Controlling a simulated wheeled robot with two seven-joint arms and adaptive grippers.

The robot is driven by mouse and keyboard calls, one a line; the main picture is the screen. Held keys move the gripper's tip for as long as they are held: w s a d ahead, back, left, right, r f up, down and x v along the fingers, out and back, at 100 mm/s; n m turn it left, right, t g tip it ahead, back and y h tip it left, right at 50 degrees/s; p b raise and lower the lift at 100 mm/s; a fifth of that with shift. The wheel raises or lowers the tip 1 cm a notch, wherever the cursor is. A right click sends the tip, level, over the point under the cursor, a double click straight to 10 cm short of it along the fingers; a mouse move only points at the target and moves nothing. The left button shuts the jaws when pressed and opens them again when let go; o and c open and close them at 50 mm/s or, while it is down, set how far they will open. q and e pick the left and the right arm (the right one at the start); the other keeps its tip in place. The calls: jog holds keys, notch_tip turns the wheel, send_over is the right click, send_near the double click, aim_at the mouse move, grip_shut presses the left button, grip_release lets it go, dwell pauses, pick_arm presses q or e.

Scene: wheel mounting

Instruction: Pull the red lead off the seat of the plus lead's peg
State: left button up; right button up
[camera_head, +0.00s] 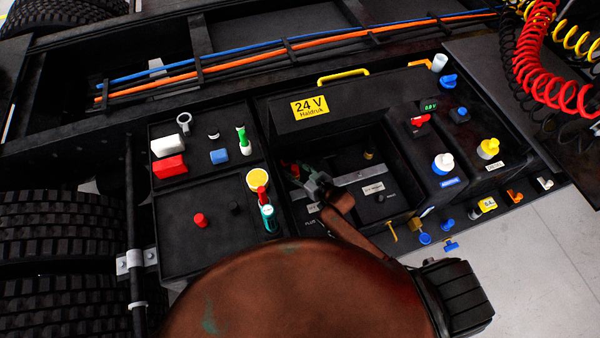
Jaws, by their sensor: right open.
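My right gripper (318,188) comes in from the bottom of the head view, its brown arm and wrist filling the lower middle. Its fingertips are over the left part of the open battery box, under the yellow 24 V sign. It is open. A small red piece (294,170), which looks like the red lead's end, shows just left of the fingertips. I cannot tell whether they touch it. The peg seat under it is hidden by the gripper. A brass post (368,155) stands in the box to the right. My left gripper is not in view.
Left of the box, black trays hold red (169,167) and white blocks and a red knob (200,220). Upright tools (265,205) stand close left of the gripper. A dark panel with blue (443,163) and yellow (488,148) caps lies right. Coiled hoses (530,60) hang upper right.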

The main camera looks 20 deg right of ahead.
jog(key=shift+w+f, duration=0.1)
jog(key=c, duration=0.7)
grip_shut()
jog(key=shift+c, duration=0.2)
grip_release()
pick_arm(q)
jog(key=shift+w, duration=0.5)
pick_arm(e)
grip_shut()
